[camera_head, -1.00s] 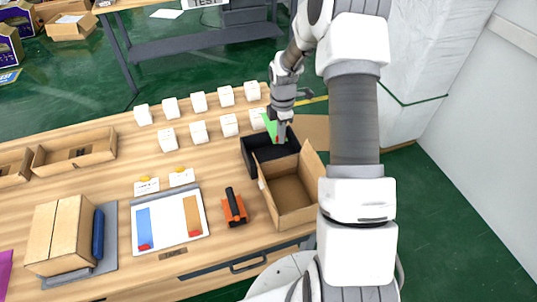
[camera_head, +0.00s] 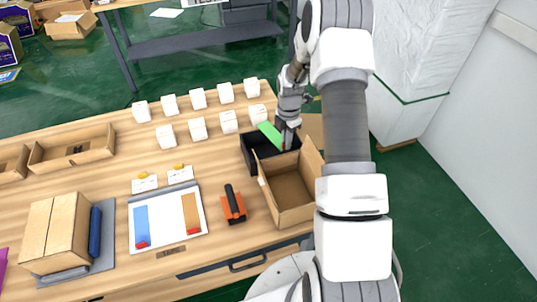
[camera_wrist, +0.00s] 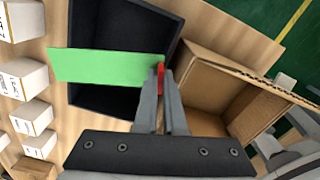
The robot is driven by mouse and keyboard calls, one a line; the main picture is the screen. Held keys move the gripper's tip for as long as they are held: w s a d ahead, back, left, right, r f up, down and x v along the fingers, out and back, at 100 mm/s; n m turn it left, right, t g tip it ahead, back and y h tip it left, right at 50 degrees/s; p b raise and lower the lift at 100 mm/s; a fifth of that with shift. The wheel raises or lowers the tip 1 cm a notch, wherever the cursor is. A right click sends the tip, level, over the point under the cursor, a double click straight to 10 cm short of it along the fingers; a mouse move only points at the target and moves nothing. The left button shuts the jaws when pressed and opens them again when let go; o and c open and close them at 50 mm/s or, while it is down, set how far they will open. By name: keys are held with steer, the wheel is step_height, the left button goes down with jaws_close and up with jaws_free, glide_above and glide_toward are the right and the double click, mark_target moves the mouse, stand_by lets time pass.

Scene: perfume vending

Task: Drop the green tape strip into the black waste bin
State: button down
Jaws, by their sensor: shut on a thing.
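The green tape strip (camera_wrist: 105,65) has a red end, and my gripper (camera_wrist: 161,72) is shut on that end in the wrist view. The strip also shows in the head view (camera_head: 269,132), tilted. The black waste bin (camera_wrist: 100,14) is open and stands on the table; it also shows in the head view (camera_head: 250,160). The strip lies across the bin's opening as seen from the wrist, its free end reaching past the bin's left rim. My gripper (camera_head: 284,148) is at the bin's right side. How far the strip is above the rim, I cannot tell.
An open cardboard box (camera_head: 289,205) stands right beside the bin. Several white boxes (camera_head: 198,129) stand left of the bin in rows. An orange and black tape tool (camera_head: 233,206) and a white board with blue and brown strips (camera_head: 167,220) lie in front.

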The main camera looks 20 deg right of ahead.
steer(key=shift+f, duration=0.65)
steer(key=c, duration=0.9)
jaws_free()
steer(key=shift+r, duration=0.15)
step_height(320, 180, up, 17)
steer(key=shift+r+b, duration=0.1)
steer(key=shift+b, duration=0.65)
steer(key=shift+r, duration=0.1)
